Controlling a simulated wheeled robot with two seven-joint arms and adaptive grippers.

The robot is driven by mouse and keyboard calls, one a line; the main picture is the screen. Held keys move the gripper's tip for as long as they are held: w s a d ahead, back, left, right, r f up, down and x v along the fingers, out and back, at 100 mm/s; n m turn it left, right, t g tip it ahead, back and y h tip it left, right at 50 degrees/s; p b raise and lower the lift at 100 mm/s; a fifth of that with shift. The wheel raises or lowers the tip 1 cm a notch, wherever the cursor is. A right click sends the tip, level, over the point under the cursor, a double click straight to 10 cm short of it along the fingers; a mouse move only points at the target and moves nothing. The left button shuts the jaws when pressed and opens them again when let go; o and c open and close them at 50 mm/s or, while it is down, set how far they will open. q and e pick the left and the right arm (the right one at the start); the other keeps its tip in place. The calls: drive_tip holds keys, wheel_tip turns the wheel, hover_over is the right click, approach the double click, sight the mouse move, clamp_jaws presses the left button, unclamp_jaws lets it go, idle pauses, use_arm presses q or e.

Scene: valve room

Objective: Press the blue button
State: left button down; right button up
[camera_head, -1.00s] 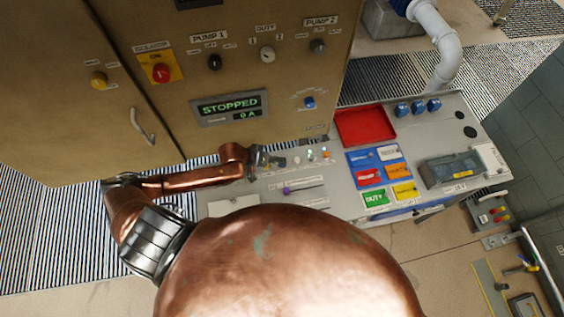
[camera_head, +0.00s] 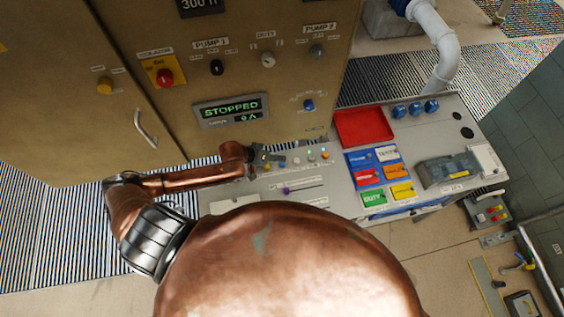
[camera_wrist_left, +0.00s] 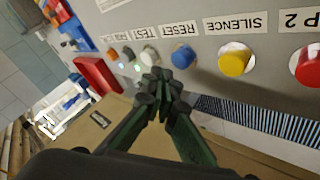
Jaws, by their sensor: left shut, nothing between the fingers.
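My left gripper (camera_wrist_left: 158,78) is shut and empty. Its fingertips appear just below and left of the blue button in that view; I cannot tell whether they touch anything. In the head view the left gripper (camera_head: 276,161) is over the left part of the console (camera_head: 330,178), and I cannot make out the blue button there. My right gripper is not in view.
A red button (camera_wrist_left: 308,66) lies beyond the yellow one. A cabinet (camera_head: 165,125) stands behind the console, with a separate blue knob (camera_head: 308,104) on it.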

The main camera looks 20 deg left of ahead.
sight(280, 163)
use_arm(q)
wheel_tip(280, 163, up, 3)
drive_tip(key=shift+f+p, duration=0.1)
drive_tip(key=shift+p, duration=1)
drive_tip(key=shift+r+p, duration=0.45)
drive_tip(key=shift+r, duration=0.45)
drive_tip(key=shift+f, duration=0.1)
